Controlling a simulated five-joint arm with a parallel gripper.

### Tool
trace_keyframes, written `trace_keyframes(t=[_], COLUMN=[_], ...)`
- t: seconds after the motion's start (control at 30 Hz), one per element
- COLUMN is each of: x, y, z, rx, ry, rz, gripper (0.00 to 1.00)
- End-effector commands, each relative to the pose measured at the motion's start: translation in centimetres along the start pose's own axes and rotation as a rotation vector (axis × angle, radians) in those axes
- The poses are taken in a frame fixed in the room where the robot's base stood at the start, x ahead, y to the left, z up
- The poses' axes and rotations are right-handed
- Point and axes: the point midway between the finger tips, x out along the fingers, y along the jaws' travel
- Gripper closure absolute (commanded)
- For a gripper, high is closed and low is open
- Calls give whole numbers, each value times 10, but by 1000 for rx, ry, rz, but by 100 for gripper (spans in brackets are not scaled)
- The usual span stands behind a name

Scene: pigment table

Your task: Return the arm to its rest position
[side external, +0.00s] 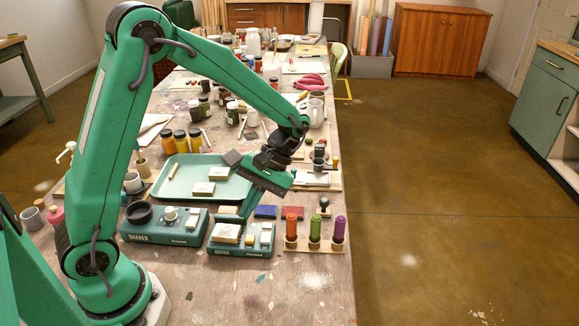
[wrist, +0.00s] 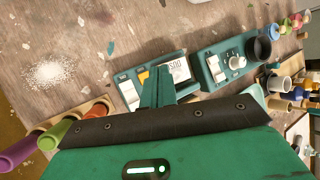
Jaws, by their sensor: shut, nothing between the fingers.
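My green arm reaches over the table from the left, with its wrist bent down. My gripper (side external: 246,212) hangs above the right-hand green device (side external: 262,253) in the side view, near the front edge of the green tray (side external: 158,187). In the wrist view my gripper (wrist: 160,76) shows its narrow green fingers together, with nothing visible between them. The fingers overlap the same device (wrist: 125,81) in that picture and partly hide it. A white labelled block (side external: 226,233) sits on this device. I cannot tell how far above it the fingertips are.
The shaker (side external: 160,236) stands left of that device. A rack holds orange (side external: 291,228), green (side external: 315,230) and purple (side external: 339,229) tubes to the right. Blue (side external: 265,211) and red (side external: 293,211) pads lie behind. Jars crowd the table's back. White powder (wrist: 48,74) marks bare table.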

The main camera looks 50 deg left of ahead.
Motion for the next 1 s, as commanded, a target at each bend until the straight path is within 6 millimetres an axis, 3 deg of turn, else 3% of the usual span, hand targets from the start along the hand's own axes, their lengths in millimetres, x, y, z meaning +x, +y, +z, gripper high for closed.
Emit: trace_keyframes(t=[0.37,1.0], x=[-8,-48], y=[-6,-54], z=[6,48], rx=[34,300], ry=[43,411], rz=[41,287], gripper=[100,100])
